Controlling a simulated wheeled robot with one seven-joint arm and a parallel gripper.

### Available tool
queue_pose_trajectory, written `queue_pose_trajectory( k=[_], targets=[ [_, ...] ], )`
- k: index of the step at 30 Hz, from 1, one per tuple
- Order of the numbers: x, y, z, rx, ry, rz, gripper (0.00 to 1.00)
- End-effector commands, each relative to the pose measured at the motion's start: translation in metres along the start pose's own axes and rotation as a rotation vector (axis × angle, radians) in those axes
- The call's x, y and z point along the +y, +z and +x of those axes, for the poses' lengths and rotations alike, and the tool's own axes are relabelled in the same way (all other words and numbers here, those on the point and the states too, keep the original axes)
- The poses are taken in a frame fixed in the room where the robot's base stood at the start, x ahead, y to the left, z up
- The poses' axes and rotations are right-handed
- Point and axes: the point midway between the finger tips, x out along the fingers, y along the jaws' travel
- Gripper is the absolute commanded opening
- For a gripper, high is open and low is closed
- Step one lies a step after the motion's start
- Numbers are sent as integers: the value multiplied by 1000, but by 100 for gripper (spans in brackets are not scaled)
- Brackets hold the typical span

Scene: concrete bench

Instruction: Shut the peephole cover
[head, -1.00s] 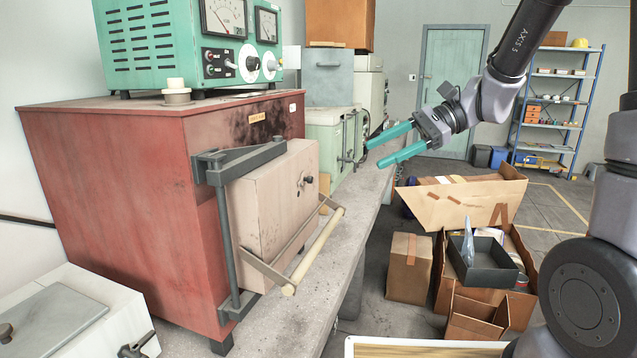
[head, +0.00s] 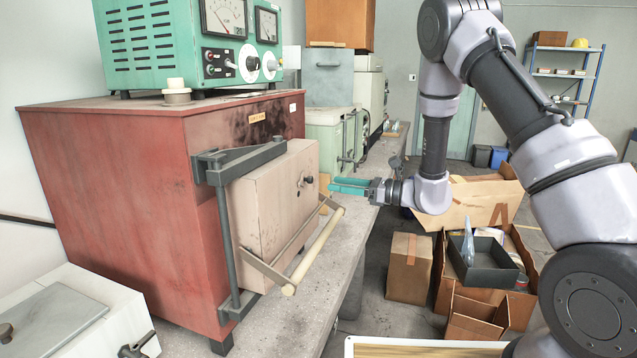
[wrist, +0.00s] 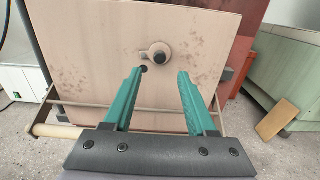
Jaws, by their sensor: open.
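The peephole cover (wrist: 152,54) is a small pale plate with a black knob on the beige furnace door (wrist: 100,45). In the wrist view, a dark round hole (wrist: 144,69) shows just below and left of the knob, uncovered. In the head view, the cover's knob (head: 309,179) stands out from the door's front face (head: 280,205). My gripper (head: 332,186) points left at the door, close in front of the knob. In the wrist view, its teal fingers (wrist: 160,73) are apart and empty, with the knob ahead between them. Contact is not visible.
A wooden handle bar (head: 314,250) on metal arms runs across the door's lower front. The red furnace (head: 110,190) stands on the concrete bench (head: 290,325). A pale green cabinet (head: 328,130) stands beyond it. Cardboard boxes (head: 408,268) sit on the floor to the right.

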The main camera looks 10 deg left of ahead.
Motion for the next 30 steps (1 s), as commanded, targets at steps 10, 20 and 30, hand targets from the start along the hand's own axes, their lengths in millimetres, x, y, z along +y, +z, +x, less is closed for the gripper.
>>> queue_pose_trajectory(
  k=[10,20,30],
  targets=[
    [1,0,57,0,3,-1,57],
    [0,0,66,0,0,-1,57],
    [0,1,66,0,1,-1,0]
  ],
)
